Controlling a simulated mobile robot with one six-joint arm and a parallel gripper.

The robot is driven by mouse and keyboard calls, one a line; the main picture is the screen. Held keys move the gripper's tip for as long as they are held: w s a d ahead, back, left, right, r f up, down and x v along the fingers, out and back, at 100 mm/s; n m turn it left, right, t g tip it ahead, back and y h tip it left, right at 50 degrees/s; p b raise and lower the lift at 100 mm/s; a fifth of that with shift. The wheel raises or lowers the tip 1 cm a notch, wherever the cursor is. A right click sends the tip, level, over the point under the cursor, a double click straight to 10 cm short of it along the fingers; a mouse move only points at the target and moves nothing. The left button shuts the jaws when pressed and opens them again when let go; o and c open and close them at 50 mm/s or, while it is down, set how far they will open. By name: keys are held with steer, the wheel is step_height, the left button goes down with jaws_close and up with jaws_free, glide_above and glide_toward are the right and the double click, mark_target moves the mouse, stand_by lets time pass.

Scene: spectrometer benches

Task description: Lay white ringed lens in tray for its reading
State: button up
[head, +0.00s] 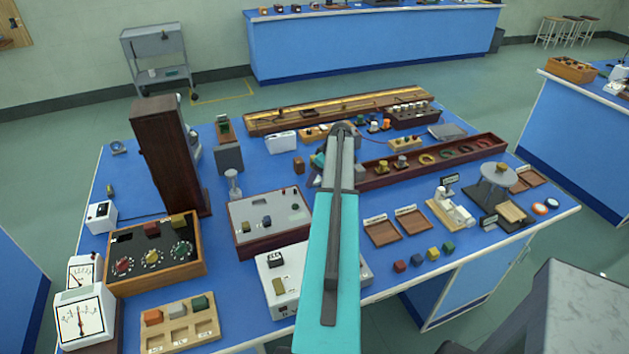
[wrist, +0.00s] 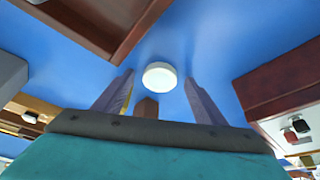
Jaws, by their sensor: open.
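My gripper (wrist: 159,78) is open in the wrist view, its two fingers apart. A round white disc (wrist: 160,73), which looks like the white ringed lens, lies on the blue bench between the fingertips, with space on both sides. I cannot make out its ring or glass. In the head view my arm covers the gripper and the disc. Two small brown trays with labels, a left one (head: 381,232) and a right one (head: 413,221), lie to the right of my arm. Another brown tray (head: 529,178) is at the far right. I cannot tell which is for this lens.
A long red-brown tray (head: 374,178) with coloured rings runs behind the small trays. A grey-topped box (head: 270,215) and white instrument (head: 283,270) stand left of my arm. A brown block (wrist: 147,108) shows between the fingers. Coloured cubes (head: 417,258) line the front.

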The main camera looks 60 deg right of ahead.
mark_target(317, 180)
stand_by(0.3)
steer(key=c, duration=1.3)
steer(key=shift+o, duration=0.2)
steer(key=shift+r, duration=0.15)
step_height(317, 180, up, 10)
steer(key=b, duration=0.3)
